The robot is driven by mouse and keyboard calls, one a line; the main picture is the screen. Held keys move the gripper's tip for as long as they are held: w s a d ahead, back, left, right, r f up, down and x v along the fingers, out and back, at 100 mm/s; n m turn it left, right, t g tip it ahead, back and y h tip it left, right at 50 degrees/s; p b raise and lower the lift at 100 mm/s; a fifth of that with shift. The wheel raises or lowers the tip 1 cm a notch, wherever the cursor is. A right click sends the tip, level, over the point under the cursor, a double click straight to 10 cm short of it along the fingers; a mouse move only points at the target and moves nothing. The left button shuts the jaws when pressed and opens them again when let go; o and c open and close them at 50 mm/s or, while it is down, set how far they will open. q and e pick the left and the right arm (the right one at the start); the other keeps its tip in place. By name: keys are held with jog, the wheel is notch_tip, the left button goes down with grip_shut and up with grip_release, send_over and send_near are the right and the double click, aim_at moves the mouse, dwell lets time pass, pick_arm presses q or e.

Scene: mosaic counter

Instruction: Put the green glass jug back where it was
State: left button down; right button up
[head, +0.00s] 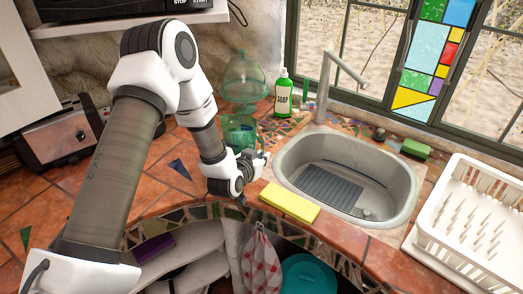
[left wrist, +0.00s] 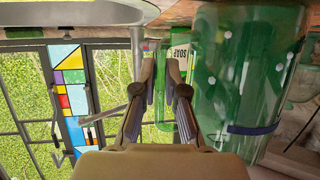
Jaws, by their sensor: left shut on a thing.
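The green glass jug (head: 238,128) is at the back of the tiled counter, left of the sink, partly hidden by my left wrist. It is large and close on the right of the left wrist view (left wrist: 245,75), which is upside down. My left gripper (head: 264,157) is beside the jug and shut on it. I cannot tell if the jug touches the counter. My right gripper is not in view.
A yellow sponge (head: 289,201) lies before the sink (head: 390,190). A white dish rack (head: 478,215) is at right.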

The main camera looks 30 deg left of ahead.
pick_arm(q)
jog(key=shift+w+f, duration=0.1)
jog(key=shift+f, duration=0.15)
jog(key=shift+f, duration=0.1)
jog(key=c, duration=1.2)
grip_release()
jog(key=shift+d, duration=0.1)
jog(key=shift+s, duration=0.2)
